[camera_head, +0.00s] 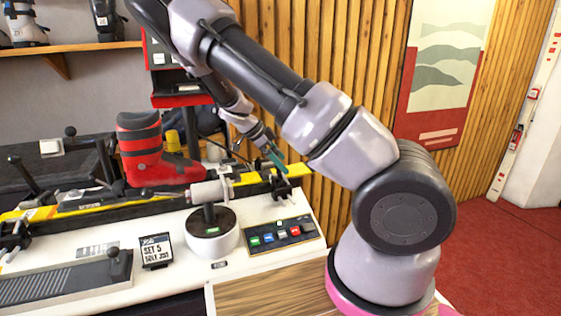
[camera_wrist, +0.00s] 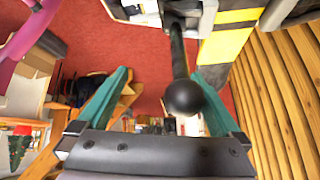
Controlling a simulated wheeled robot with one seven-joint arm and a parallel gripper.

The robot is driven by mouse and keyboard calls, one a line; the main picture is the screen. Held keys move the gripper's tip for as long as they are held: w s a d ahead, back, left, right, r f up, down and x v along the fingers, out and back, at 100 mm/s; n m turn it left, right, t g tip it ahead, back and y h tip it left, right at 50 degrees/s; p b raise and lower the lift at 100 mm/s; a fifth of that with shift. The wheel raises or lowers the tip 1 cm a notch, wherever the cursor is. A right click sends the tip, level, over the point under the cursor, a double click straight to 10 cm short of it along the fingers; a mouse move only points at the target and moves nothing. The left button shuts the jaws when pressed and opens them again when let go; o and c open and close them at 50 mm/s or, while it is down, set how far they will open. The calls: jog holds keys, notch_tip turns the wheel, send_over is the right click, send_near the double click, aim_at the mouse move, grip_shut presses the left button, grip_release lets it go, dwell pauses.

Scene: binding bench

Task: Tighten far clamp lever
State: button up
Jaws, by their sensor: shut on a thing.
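My gripper (camera_head: 275,158) has teal fingers and is at the right end of the yellow-and-black bench rail, just above the black far clamp (camera_head: 283,188). In the wrist view, the far clamp lever (camera_wrist: 178,52) is a black rod ending in a round black ball knob (camera_wrist: 183,97). The knob lies between the two teal fingers of my gripper (camera_wrist: 158,95), nearer the right one. My gripper is shut on the lever. In the head view the fingers hide most of the lever, and its exact angle is hard to tell.
A red ski boot (camera_head: 150,150) stands on the bench, left of my gripper. A grey-white cylinder on a round base (camera_head: 210,232), a button panel (camera_head: 282,233) and a small sign (camera_head: 156,251) are in front. A slatted wood wall (camera_head: 330,45) rises close behind.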

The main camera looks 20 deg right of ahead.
jog(key=v, duration=1)
jog(key=shift+a+r, duration=0.25)
jog(key=shift+a, duration=0.1)
